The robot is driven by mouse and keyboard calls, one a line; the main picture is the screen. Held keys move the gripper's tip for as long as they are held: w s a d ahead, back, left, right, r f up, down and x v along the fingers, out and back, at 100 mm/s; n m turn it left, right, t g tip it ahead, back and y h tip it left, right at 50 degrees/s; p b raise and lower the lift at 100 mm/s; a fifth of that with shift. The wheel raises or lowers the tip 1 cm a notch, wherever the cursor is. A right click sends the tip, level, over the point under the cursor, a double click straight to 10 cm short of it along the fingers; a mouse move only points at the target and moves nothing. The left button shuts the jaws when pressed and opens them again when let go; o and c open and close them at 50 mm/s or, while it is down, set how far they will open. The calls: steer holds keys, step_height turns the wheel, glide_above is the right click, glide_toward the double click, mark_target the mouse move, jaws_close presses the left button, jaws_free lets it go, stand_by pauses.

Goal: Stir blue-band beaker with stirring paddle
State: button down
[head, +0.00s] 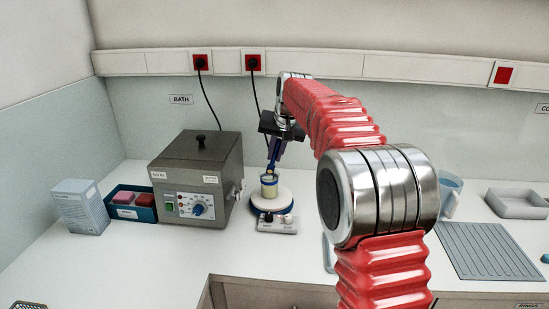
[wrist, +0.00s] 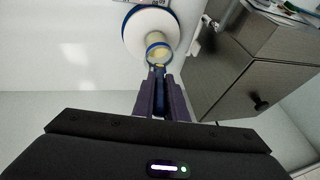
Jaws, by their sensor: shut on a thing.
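The blue-band beaker (head: 269,184) stands on a round white plate of a small device (head: 272,201) on the counter. In the wrist view the beaker (wrist: 160,48) shows a blue rim and pale yellow contents. My gripper (head: 275,150) is above the beaker, pointing down. In the wrist view my gripper (wrist: 159,84) is shut on the stirring paddle (wrist: 159,72), a dark blue handle between the fingers. The paddle's lower end reaches to the beaker's mouth; whether it touches the contents I cannot tell.
A grey bath (head: 197,175) stands left of the beaker, close to it. A teal box (head: 134,212) and a white carton (head: 81,206) are farther left. A ridged mat (head: 487,251), a tray (head: 517,203) and a jug (head: 450,194) are on the right. The front-left counter is clear.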

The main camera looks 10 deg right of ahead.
steer(key=shift+r, duration=2)
